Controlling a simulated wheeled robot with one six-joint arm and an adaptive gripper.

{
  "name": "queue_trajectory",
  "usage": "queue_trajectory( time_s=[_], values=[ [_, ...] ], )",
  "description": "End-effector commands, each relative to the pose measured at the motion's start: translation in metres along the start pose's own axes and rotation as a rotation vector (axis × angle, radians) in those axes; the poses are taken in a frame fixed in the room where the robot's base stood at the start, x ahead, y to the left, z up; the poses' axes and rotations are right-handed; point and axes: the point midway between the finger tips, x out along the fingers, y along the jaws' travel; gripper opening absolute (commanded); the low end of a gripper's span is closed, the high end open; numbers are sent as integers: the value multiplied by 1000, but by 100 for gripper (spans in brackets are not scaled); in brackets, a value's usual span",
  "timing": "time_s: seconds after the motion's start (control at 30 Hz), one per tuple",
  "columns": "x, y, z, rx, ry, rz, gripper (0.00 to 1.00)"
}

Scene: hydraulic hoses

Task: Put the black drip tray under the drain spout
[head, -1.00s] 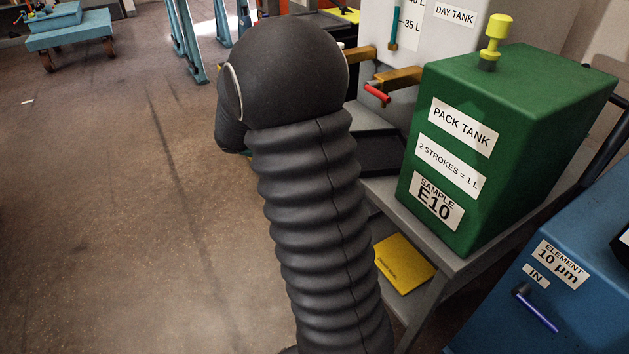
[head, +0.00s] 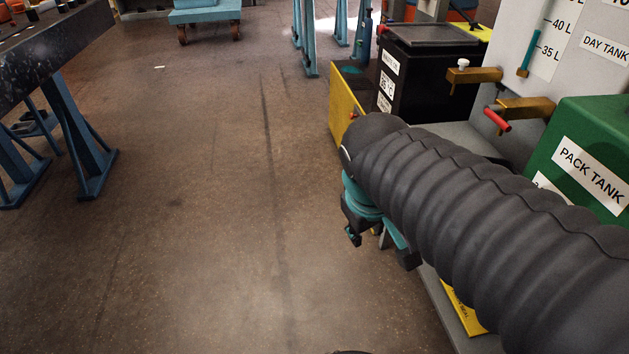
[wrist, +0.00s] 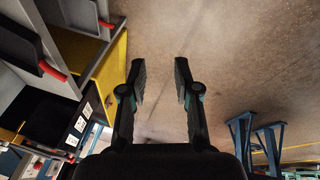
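Two brass spouts stick out of the white day tank (head: 590,80) in the head view. One brass spout (head: 474,75) has a white knob, and the other brass spout (head: 527,108) has a red lever. I cannot tell which is the drain spout. The black drip tray cannot be made out in the head view, where my arm covers the bench below the spouts. My gripper (head: 382,250) hangs over the floor, left of the bench. In the wrist view my gripper (wrist: 161,68) has its fingers apart with only floor between them.
A yellow-sided bin (head: 347,105) and a black labelled tank (head: 425,80) stand beyond my arm. The green pack tank (head: 590,150) is at the right. Flat black pieces with red parts (wrist: 53,71) show at the wrist view's upper left.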

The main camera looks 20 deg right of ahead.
Motion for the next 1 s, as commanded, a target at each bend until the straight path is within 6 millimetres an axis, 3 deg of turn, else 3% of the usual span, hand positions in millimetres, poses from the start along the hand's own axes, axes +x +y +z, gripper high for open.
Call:
queue_trajectory(
  time_s=[0.1, 0.3, 1.0],
  values=[
    [-13, -23, 4, 112, 124, -69, 31],
    [-23, -41, 6, 218, 223, -142, 31],
    [-24, -43, 6, 232, 233, -151, 31]
  ],
)
